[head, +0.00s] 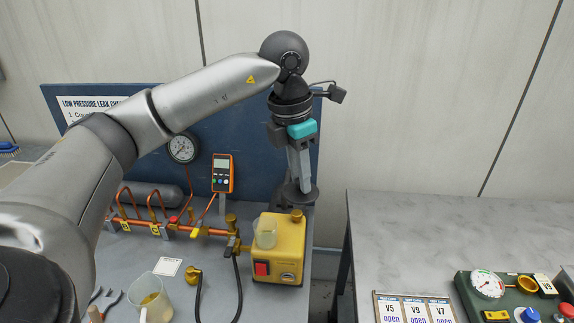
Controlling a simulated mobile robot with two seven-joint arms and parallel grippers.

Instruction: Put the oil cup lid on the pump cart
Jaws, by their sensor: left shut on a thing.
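My left gripper (300,182) points down at the back right corner of the left bench. It is shut on a dark round disc (299,197), which looks like the oil cup lid; the fingers hide part of it. The disc appears just above and behind the yellow pump (291,242) in the picture; I cannot tell whether it touches anything. The pump has a red switch, a brass cap (297,215) and a clear cup (265,233) with pale liquid on top. I cannot make out a separate pump cart. My right gripper is not in view.
A blue panel (262,150) with a gauge (183,148) and orange meter (222,172) stands behind copper piping. A measuring jug (150,297) and black hose (238,290) are in front. A gap separates the right bench (430,235), mostly clear, with cards and a green gauge box (510,297).

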